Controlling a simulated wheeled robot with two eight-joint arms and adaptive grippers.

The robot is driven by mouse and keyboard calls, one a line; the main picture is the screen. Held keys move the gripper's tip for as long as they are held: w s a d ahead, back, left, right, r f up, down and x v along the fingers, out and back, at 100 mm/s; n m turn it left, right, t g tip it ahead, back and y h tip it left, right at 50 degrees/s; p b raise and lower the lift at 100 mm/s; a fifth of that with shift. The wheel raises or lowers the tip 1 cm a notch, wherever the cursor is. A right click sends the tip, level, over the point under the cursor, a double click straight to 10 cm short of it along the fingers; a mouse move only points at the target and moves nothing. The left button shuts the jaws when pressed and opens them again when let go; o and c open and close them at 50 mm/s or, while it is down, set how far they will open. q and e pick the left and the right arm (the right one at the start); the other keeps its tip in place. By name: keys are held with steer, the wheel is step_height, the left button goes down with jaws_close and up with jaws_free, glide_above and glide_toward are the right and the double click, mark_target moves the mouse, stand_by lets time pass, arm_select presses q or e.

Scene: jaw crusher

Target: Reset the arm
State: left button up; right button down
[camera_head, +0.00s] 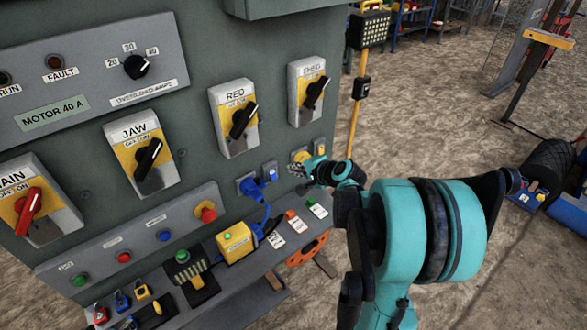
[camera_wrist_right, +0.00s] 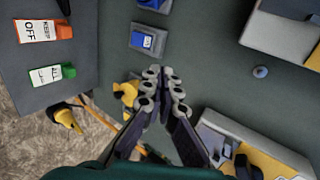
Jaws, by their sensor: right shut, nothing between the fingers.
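My right arm, teal and black, comes in from the lower right in the head view. My right gripper (camera_head: 303,168) is beside the panel's lower right part, near the small blue fitting (camera_head: 270,171) and below the rightmost rotary switch (camera_head: 312,92). In the right wrist view the gripper (camera_wrist_right: 164,80) has its fingertips together, with nothing held. It points at the grey-green panel face, and a blue fitting (camera_wrist_right: 147,40) lies just past the tips. The distance from the tips to the panel is hard to tell. My left gripper is not in view.
The control panel (camera_head: 85,117) carries several rotary switches, including a red one (camera_head: 29,209). A shelf (camera_head: 235,291) below holds padlocks, tags and a yellow box (camera_head: 234,242). A yellow post (camera_head: 357,115) stands right of the panel. Dirt ground (camera_head: 430,100) lies open beyond.

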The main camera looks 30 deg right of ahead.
steer(key=shift+a, duration=0.1)
steer(key=s+a+r+n+g+b, duration=0.1)
steer(key=s+a+n, duration=0.3)
steer(key=a, duration=0.3)
steer(key=s+a+n+g, duration=0.2)
steer(key=s+a+n, duration=0.2)
steer(key=a, duration=0.4)
steer(key=s+a+f+n, duration=0.1)
steer(key=s+a+n, duration=0.2)
steer(key=s, duration=0.4)
steer(key=s+a+f+n+g+h+b, duration=0.1)
steer(key=s+a+n, duration=0.2)
steer(key=s+n, duration=0.3)
steer(key=shift+s+f+g, duration=0.3)
steer(key=shift+s+f, duration=0.05)
steer(key=shift+f, duration=0.05)
